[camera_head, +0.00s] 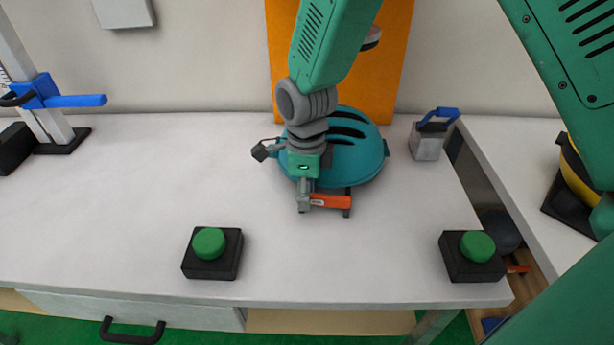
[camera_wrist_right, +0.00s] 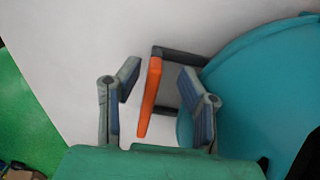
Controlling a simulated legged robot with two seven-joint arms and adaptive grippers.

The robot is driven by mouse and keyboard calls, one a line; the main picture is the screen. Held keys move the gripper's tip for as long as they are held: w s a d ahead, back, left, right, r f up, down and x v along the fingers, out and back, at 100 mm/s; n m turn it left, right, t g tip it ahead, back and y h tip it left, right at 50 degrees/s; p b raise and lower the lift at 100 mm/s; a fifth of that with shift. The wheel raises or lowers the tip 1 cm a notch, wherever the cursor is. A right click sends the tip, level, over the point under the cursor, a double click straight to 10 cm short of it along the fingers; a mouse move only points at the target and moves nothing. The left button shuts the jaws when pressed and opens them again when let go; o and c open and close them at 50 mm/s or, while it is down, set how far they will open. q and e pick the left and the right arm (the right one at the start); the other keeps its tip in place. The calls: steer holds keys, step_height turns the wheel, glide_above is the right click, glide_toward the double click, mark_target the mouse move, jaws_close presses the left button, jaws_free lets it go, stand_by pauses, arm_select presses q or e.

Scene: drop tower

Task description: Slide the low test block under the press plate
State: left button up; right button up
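My right gripper (camera_head: 312,207) points down in front of a teal helmet-like dome (camera_head: 352,150). In the right wrist view its fingers (camera_wrist_right: 160,105) stand apart, one on each side of an orange bar (camera_wrist_right: 150,97), with gaps visible. The orange bar belongs to or lies along a low dark-edged frame (camera_wrist_right: 180,52) beside the dome; it also shows in the head view (camera_head: 330,201). A grey block with a blue handle (camera_head: 427,145) stands at the right rear. I cannot tell which piece is the low test block or the press plate. My left gripper is not in view.
Two black boxes with green buttons stand near the front edge, one left (camera_head: 211,254) and one right (camera_head: 472,257). A post with a blue lever (camera_head: 75,101) stands at the far left. An orange panel (camera_head: 390,75) rises behind the dome. The table's left middle is clear.

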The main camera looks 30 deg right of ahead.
steer(key=shift+a+f, duration=0.35)
steer(key=shift+f, duration=0.15)
steer(key=shift+a+f, duration=0.2)
steer(key=shift+a, duration=0.45)
steer(key=shift+d, duration=0.4)
steer(key=shift+d+f, duration=0.15)
steer(key=shift+d, duration=0.35)
jaws_close()
steer(key=shift+a, duration=0.35)
steer(key=shift+s+a+p, duration=0.15)
steer(key=shift+s+p, duration=0.25)
steer(key=shift+s, duration=0.35)
steer(key=shift+s+a+r, duration=0.1)
steer(key=shift+s+r, duration=0.05)
steer(key=shift+r, duration=0.05)
steer(key=shift+f, duration=0.1)
steer(key=shift+c, duration=1.1)
jaws_free()
steer(key=shift+d, duration=0.25)
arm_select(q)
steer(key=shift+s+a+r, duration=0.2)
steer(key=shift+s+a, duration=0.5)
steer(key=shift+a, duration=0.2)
arm_select(e)
steer(key=shift+o, duration=0.4)
steer(key=shift+d, duration=0.2)
steer(key=shift+a, duration=0.1)
